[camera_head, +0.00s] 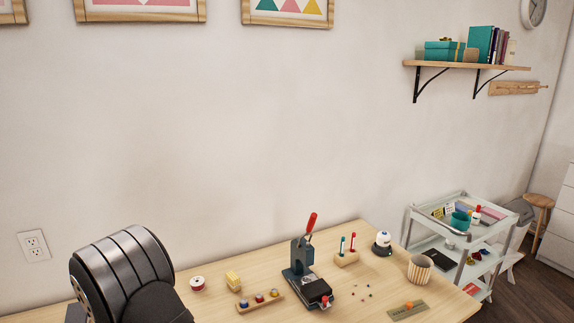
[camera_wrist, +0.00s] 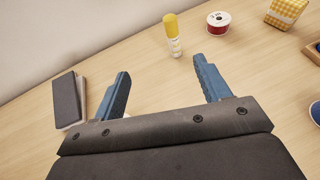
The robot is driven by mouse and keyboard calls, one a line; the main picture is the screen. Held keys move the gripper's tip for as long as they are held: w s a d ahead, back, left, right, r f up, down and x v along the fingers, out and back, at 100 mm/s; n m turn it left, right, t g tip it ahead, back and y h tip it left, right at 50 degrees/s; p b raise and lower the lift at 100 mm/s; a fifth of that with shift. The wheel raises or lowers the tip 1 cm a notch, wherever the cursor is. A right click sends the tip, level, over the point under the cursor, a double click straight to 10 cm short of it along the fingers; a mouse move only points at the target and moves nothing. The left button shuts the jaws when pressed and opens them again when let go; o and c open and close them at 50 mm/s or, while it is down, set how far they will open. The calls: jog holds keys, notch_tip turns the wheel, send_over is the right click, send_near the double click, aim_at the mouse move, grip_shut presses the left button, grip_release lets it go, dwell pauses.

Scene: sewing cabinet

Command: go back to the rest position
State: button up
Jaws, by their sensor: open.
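My gripper (camera_wrist: 160,90) shows in the wrist view with its two blue fingers wide apart and nothing between them. It is above the wooden table (camera_wrist: 145,65). In the head view a large dark part of my arm stands at the lower left, and the gripper itself is hidden or out of frame there.
Past the fingers are a yellow-capped bottle (camera_wrist: 172,35), a red spool (camera_wrist: 217,22) and a yellow checked block (camera_wrist: 286,13). A dark flat box (camera_wrist: 67,100) lies left. The head view shows a press (camera_head: 301,258), a cup (camera_head: 420,268) and a white cart (camera_head: 465,235) beyond the table.

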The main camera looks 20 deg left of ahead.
jog(key=w+d+m+t+h, duration=0.15)
jog(key=d+m+h, duration=0.8)
jog(key=d, duration=1.85)
jog(key=shift+n+h, duration=0.25)
jog(key=shift+h, duration=0.1)
jog(key=s+a+f, duration=0.1)
jog(key=a, duration=0.1)
jog(key=s+a+f, duration=0.1)
jog(key=a+f, duration=0.1)
jog(key=a, duration=0.1)
jog(key=s+a+f, duration=0.1)
jog(key=a, duration=0.1)
jog(key=shift+s+a+f, duration=0.2)
jog(key=shift+a, duration=0.05)
jog(key=shift+s+a+f, duration=0.25)
jog(key=shift+a+f, duration=0.1)
jog(key=shift+a, duration=0.2)
jog(key=shift+o, duration=0.2)
